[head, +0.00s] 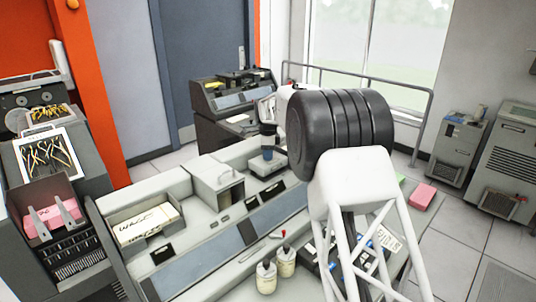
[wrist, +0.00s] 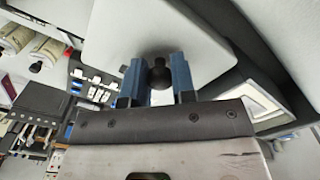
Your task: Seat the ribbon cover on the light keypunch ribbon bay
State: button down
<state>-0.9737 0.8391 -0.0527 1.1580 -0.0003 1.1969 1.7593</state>
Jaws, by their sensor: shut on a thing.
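The ribbon cover (wrist: 205,60) is a light grey plate with a black knob (wrist: 160,75). In the wrist view, the blue fingers of my gripper (wrist: 158,82) are shut on this knob. I cannot tell whether the cover touches the machine. The ribbon bay cannot be made out; the cover and my arm may hide it.
A hopper box (head: 216,184) stands left of the cover, and a card tray (head: 143,222) farther left. Two cream bottles (head: 286,262) stand at the front. A dark keypunch (head: 232,92) is behind. A pink block (head: 423,196) lies at right.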

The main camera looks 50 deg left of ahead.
jog(key=shift+f, duration=1.5)
dwell(1.9)
jog(key=shift+c, duration=2.4)
grip_release()
jog(key=shift+r, duration=0.2)
jog(key=shift+r, duration=4.3)
